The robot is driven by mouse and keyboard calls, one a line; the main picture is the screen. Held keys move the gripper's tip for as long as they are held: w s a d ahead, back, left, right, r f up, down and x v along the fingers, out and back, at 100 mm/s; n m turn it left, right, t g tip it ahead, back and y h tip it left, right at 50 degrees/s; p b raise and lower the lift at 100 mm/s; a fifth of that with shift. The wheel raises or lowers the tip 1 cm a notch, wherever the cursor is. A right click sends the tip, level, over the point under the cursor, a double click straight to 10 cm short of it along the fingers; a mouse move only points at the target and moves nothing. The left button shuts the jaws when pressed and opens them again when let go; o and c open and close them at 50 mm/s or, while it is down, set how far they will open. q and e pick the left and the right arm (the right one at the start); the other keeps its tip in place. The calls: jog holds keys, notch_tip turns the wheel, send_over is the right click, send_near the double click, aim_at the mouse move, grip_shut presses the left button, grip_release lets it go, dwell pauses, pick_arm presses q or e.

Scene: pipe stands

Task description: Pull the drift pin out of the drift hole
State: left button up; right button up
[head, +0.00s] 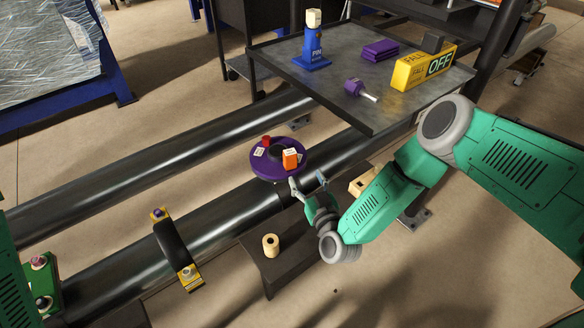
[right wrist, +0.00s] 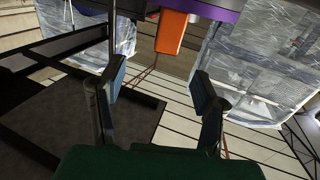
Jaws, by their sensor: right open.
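A purple ring flange (head: 262,166) sits on the pipe line in the middle of the head view. An orange, block-shaped piece (head: 291,159), likely the drift pin's head, stands at its right front side. A red piece (head: 266,141) is at its back left. The orange piece (right wrist: 171,33) also shows in the right wrist view, hanging below the purple edge (right wrist: 205,10). My right gripper (head: 308,186) is open and empty, just in front of the flange. Its fingers (right wrist: 160,82) are apart, with the orange piece beyond them. The hole itself is hidden. My left gripper is not in view.
A dark table (head: 330,90) behind holds a blue PIN stand (head: 315,58), a purple-handled tool (head: 356,88), purple blocks (head: 380,50) and a yellow OFF box (head: 424,67). Long dark pipes (head: 130,175) cross the scene. A cream roller (head: 270,245) stands on a low dark bench (head: 290,270).

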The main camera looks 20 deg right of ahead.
aim_at(289, 152)
jog(key=w+b, duration=0.1)
jog(key=w, duration=0.2)
jog(key=shift+w+a, duration=0.15)
jog(key=shift+w, duration=0.2)
jog(key=w, duration=0.2)
jog(key=w+a+b, duration=0.1)
jog(key=w+a, duration=0.1)
jog(key=w, duration=0.1)
jog(key=shift+w+r+b, duration=0.2)
jog(key=shift+w+b, duration=0.1)
jog(key=shift+w+d, duration=0.1)
jog(key=shift+w, duration=0.25)
jog(key=shift+w+d, duration=0.25)
jog(key=shift+d, duration=0.1)
jog(key=shift+w+d+f, duration=0.1)
jog(key=shift+w+d, duration=0.05)
jog(key=shift+d, duration=0.2)
jog(key=shift+a, duration=0.25)
jog(key=shift+c, duration=0.5)
jog(key=shift+a, duration=0.45)
grip_shut()
jog(key=shift+d, duration=0.45)
jog(key=shift+a+r+p, duration=0.25)
jog(key=shift+r+p, duration=0.1)
jog(key=shift+r, duration=0.4)
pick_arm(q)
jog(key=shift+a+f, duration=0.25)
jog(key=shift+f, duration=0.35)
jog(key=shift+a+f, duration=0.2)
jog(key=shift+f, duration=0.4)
